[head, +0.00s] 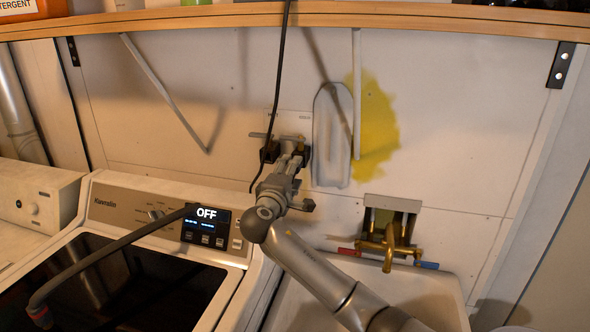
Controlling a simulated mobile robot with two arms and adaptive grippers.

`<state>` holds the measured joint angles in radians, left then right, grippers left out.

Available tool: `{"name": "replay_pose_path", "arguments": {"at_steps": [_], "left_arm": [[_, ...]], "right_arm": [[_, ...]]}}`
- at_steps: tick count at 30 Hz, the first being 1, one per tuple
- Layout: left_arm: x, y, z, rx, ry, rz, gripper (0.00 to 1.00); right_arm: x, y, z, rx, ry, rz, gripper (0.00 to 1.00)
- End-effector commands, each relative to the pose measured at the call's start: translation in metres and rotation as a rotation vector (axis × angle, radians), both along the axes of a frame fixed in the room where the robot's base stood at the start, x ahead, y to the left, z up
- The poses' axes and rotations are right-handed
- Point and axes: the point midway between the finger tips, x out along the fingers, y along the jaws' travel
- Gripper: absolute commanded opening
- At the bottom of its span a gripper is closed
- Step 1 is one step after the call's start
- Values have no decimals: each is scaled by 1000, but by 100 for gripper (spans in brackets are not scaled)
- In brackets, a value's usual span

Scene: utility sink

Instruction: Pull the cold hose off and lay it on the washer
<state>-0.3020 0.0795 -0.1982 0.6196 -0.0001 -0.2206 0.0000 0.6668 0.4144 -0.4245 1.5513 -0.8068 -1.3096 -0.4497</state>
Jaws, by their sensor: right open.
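My right gripper (286,152) is open at the wall, in front of a pale plate (288,122), its dark fingertips spread apart. It hides most of what is fixed there, so I cannot tell whether a hose end sits between the fingers. A thin black line (279,70) hangs from above the shelf, passes by the gripper and curls below it; I cannot tell if it is a hose or a cord. A dark grey hose with a red end (112,248) stretches over the front washer (112,201). No blue-marked hose end shows. My left gripper is out of view.
A sink (432,286) with a brass faucet (389,246) and red and blue handles stands at the right. A wooden shelf (420,20) runs above. A pale board (333,150) is on the wall right of the gripper. Another appliance (30,200) stands far left.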

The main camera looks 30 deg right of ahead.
Motion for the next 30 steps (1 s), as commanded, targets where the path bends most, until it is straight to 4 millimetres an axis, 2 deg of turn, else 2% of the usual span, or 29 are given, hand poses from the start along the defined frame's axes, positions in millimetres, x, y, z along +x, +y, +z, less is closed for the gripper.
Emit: {"name": "replay_pose_path", "arguments": {"at_steps": [3, 10, 30], "left_arm": [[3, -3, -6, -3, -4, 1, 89], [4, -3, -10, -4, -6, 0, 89], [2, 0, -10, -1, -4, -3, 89]], "right_arm": [[11, -13, -1, 1, 0, -2, 50], [24, -28, 0, 1, -2, -1, 50], [26, -31, 0, 1, 0, 0, 50]]}}
